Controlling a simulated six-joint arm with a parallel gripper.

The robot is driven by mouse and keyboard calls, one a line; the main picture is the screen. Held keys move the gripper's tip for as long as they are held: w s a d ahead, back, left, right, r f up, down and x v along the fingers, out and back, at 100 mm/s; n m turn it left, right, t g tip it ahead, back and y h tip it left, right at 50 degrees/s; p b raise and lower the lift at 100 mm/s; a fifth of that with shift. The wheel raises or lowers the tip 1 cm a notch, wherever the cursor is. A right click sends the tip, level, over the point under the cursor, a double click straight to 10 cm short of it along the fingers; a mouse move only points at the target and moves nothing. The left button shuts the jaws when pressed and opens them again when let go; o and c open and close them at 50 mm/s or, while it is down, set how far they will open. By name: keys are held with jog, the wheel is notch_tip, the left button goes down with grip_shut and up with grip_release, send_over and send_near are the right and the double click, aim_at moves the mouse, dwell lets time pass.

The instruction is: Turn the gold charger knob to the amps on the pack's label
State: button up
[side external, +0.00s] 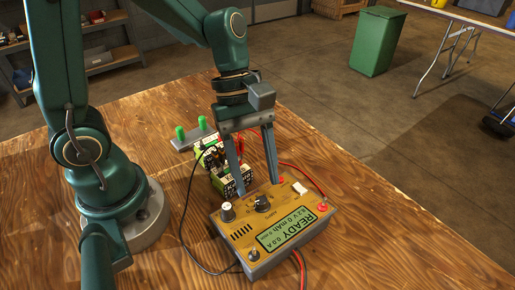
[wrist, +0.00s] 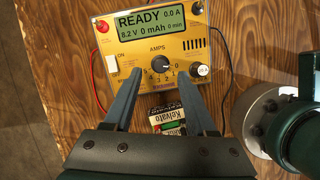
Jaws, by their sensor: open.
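The gold charger (side external: 278,226) sits on the wooden table; its screen reads READY, 0.0 A, 8.2 V, 0 mAh, 0 min. Its black AMPS knob (wrist: 160,64) has its white pointer toward the 0 at the right in the wrist view; the knob also shows in the side view (side external: 262,203). My gripper (wrist: 158,74) is open, its fingers apart on either side of the knob and not visibly touching it; in the side view the gripper (side external: 257,187) is above the charger. A pack (wrist: 164,112) labelled Kelvato lies behind the charger; its amps figure is not readable.
A silver knob (wrist: 202,70) stands close beside the right finger, and a white ON switch (wrist: 126,62) is near the left. Red and black cables run from the charger. Behind the packs is a grey plate with green posts (side external: 191,132). The table's right side is clear.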

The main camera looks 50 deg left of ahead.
aim_at(262, 203)
jog(key=shift+x, duration=1.45)
jog(key=shift+s, duration=0.1)
jog(key=shift+c, duration=0.4)
grip_shut()
